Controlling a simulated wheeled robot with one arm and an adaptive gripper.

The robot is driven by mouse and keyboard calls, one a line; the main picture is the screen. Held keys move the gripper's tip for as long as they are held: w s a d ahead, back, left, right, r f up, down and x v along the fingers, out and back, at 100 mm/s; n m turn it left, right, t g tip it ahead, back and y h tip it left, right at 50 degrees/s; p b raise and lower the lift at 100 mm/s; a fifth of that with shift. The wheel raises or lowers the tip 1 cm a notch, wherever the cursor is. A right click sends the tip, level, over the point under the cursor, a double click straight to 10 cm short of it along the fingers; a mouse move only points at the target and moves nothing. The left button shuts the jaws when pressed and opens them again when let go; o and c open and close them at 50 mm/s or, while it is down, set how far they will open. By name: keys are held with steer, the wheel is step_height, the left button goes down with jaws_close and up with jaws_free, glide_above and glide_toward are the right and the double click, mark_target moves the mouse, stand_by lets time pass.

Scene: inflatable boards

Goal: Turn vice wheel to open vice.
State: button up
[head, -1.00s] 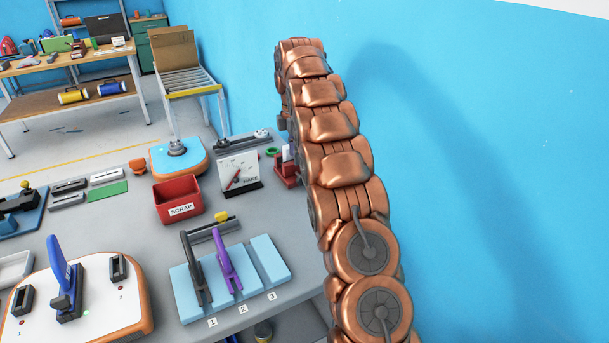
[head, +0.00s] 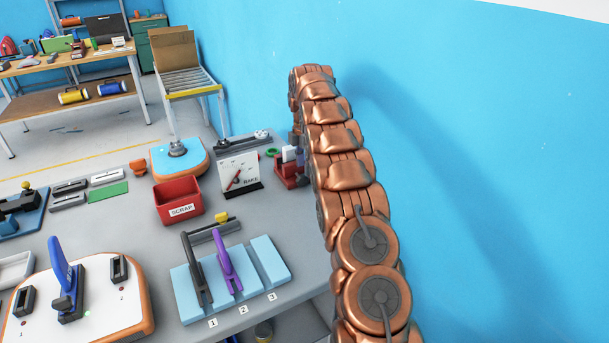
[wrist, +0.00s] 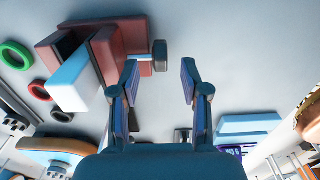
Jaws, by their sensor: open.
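The red vice (head: 287,172) stands at the right side of the bench in the head view, partly hidden behind my arm. In the wrist view the dark red vice (wrist: 82,42) has a white-and-blue block (wrist: 80,82) at its jaws. A short dark wheel or knob (wrist: 160,55) sticks out from its right side. My gripper (wrist: 160,78) is open and empty. Its two fingers are spread, and the wheel appears in the gap just past the fingertips. I cannot tell how far apart they are in depth. In the head view the gripper is mostly hidden by my arm.
A gauge board (head: 239,173) and a red scrap bin (head: 177,203) stand left of the vice. A green ring (wrist: 15,55) lies beside it. Light-blue pads (head: 270,258) with clamps are nearer. The blue wall (head: 480,150) is close on the right.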

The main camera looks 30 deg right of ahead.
mark_target(302, 180)
steer(key=shift+f+p, duration=0.45)
steer(key=shift+f, duration=1.9)
jaws_close()
